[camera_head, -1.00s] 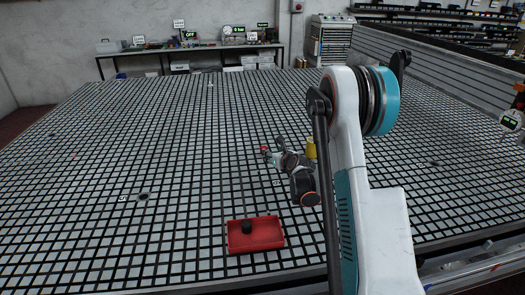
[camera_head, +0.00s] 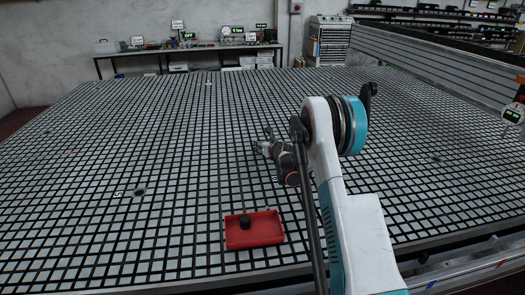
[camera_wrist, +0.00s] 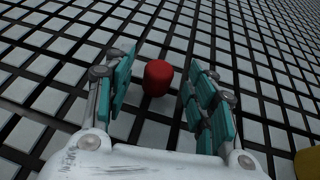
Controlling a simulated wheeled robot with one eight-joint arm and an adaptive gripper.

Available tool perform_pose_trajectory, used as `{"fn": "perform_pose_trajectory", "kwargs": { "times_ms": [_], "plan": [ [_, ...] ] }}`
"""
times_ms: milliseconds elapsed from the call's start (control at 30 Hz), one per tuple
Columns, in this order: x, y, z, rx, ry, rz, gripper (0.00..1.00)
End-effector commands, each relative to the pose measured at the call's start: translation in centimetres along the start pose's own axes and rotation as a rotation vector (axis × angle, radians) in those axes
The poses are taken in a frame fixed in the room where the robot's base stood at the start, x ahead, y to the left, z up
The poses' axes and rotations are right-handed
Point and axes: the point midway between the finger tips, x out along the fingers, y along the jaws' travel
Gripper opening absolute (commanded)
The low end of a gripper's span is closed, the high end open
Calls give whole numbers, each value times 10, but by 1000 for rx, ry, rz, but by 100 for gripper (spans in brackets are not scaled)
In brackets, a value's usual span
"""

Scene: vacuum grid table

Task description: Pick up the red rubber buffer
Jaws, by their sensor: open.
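The red rubber buffer (camera_wrist: 158,77) is a small, rounded red cylinder standing upright on the grid table. In the wrist view it shows in the gap between the teal-padded fingers of my gripper (camera_wrist: 160,88), near their tips. The fingers are spread, with visible space on both sides of the buffer, and neither seems to touch it. In the head view my gripper (camera_head: 265,143) is low over the middle of the table, and I cannot make out the buffer there.
A red tray (camera_head: 270,237) with a black cylinder (camera_head: 245,222) in it sits at the front of the table. A yellow object (camera_wrist: 310,164) shows at the lower right of the wrist view. The grid table (camera_head: 90,230) is mostly clear on the left.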

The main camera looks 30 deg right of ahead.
Motion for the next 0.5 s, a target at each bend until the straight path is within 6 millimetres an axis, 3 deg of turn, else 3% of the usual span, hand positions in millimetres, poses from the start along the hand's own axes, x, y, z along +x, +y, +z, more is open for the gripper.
{"fn": "perform_pose_trajectory", "kwargs": {
  "times_ms": [100, 367, 500],
  "plan": [
    [10, 0, 0, 0, 0, 0, 51],
    [11, 0, 1, 1, -1, 0, 51],
    [11, 0, 1, 1, -1, 0, 19]
  ]
}}
